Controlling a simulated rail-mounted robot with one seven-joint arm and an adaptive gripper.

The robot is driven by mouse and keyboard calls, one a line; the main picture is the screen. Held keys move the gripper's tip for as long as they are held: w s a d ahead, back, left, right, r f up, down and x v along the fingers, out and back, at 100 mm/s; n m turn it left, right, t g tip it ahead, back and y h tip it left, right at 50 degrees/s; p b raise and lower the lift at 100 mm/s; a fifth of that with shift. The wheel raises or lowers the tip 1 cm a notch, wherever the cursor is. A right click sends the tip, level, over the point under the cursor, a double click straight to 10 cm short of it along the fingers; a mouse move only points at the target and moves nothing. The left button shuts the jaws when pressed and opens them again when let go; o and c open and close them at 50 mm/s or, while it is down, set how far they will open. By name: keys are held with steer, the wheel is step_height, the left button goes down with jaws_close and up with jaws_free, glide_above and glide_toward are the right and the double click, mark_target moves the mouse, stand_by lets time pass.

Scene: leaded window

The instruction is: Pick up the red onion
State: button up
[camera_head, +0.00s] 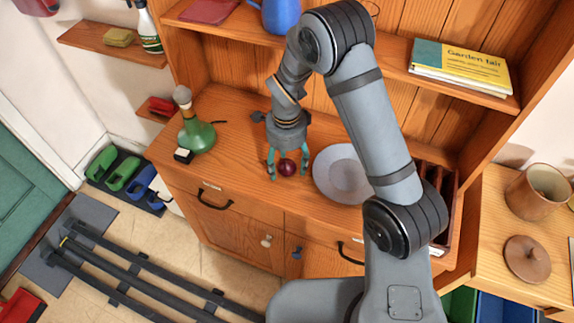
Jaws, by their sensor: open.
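The red onion (287,167) is a small dark red ball on the wooden top of the cabinet (235,110), close to its front edge. My gripper (287,172) points down over it from behind. Its teal fingers are spread, one on the left and one on the right of the onion. I cannot tell whether either finger touches the onion.
A grey plate (341,175) lies just right of my gripper. A shelf with books (461,67) and a blue jug (281,15) is above. Bare wood lies between bottle and gripper.

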mark_target(286, 161)
steer(key=shift+c, duration=0.4)
steer(key=c, duration=1.1)
steer(key=shift+c, duration=0.4)
step_height(286, 161, up, 10)
steer(key=shift+r+b, duration=0.1)
steer(key=shift+b, duration=0.6)
